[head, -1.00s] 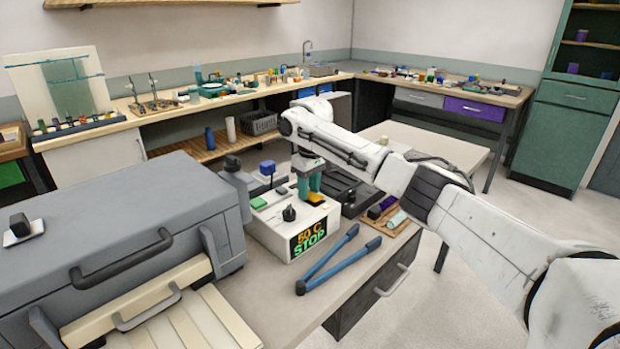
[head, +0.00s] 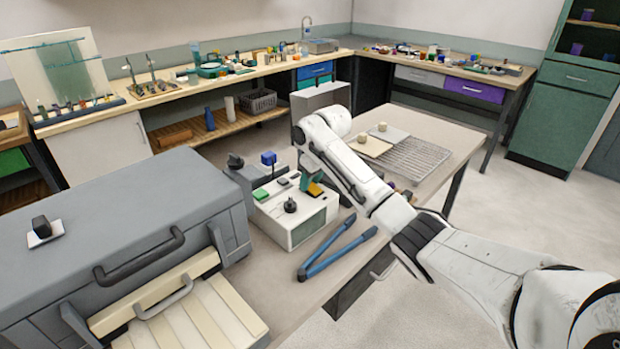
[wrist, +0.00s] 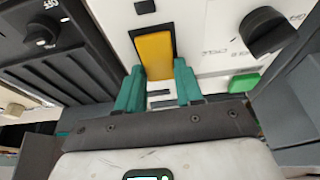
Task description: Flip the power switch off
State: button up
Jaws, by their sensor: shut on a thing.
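The white control box (head: 310,228) stands on the bench in the middle of the head view. On its top are a black knob (head: 290,205), a green button (head: 261,194) and a yellow switch paddle (head: 314,189). The paddle (wrist: 154,56) shows large in the wrist view, in a dark slot. My gripper (wrist: 157,85) has teal fingers shut on the paddle, one at each side. In the head view my gripper (head: 308,183) is over the right part of the box, partly hidden by my arm. The box's front shows no lit text.
Blue-handled tongs (head: 335,248) lie in front of the box. A big grey lidded machine (head: 130,215) fills the left. A black device (wrist: 50,45) lies beside the box in the wrist view. A wire rack (head: 412,160) is on the table behind my arm.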

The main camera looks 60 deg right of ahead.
jog(key=shift+a+f, duration=0.15)
jog(key=o, duration=1)
jog(key=shift+s, duration=0.1)
jog(key=shift+o, duration=0.2)
jog(key=shift+s+r, duration=0.15)
jog(key=shift+r, duration=0.3)
jog(key=v, duration=1)
jog(key=shift+b, duration=0.4)
jog(key=shift+s+f, duration=0.1)
